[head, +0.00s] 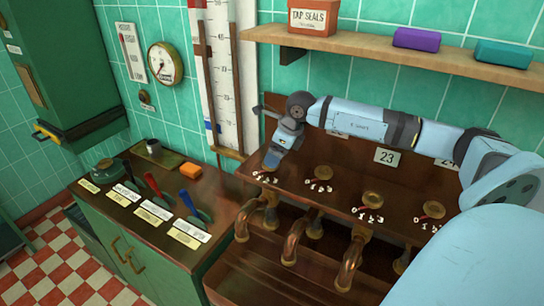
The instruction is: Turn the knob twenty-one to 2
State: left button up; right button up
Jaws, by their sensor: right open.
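The brown tap panel (345,182) carries a row of brass knobs with small white number marks below them. The leftmost knob (266,178), in the place of knob twenty-one, is mostly hidden under my right gripper (271,160). Its number plate is hidden and its pointer cannot be read. My right gripper is open, pointing down at this knob; whether it touches cannot be told. The second knob (322,173) and third knob (373,199) stand to the right, with plate 23 (387,157) behind the third. My left gripper is not in view.
Copper spouts (350,262) curve down in front of the panel. A shelf (400,50) with a tap seals box (313,18) hangs above my right arm.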

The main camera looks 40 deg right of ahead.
jog(key=shift+x, duration=1.8)
jog(key=c, duration=0.9)
